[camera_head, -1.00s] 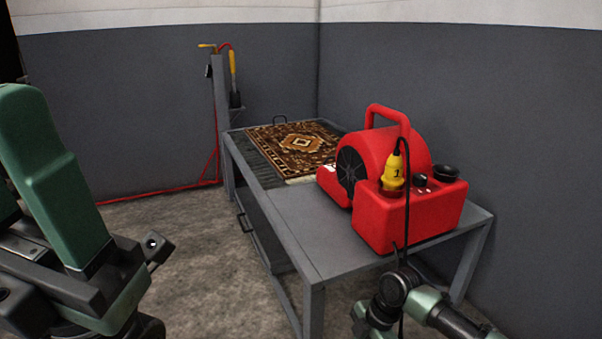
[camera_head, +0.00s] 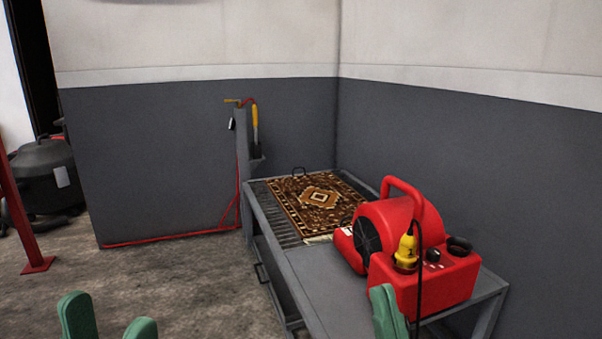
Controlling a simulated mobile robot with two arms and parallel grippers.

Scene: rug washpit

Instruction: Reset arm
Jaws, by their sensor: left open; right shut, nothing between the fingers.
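My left gripper (camera_head: 108,314) shows at the bottom left edge, its two green fingers apart with only floor seen between them. My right gripper (camera_head: 387,311) shows at the bottom edge, right of centre, its green fingers together and nothing seen held. It overlaps the front of the red blower (camera_head: 428,284) in the picture; I cannot tell whether they touch. The rest of both grippers and both arms is below the frame.
The grey table (camera_head: 327,289) carries the blower, with a yellow plug (camera_head: 406,249) and black cord, and a patterned rug (camera_head: 317,198) behind. A wand stand (camera_head: 243,150) is at the far end. Left are a red post (camera_head: 17,222) and dark tank (camera_head: 46,177). Floor between is clear.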

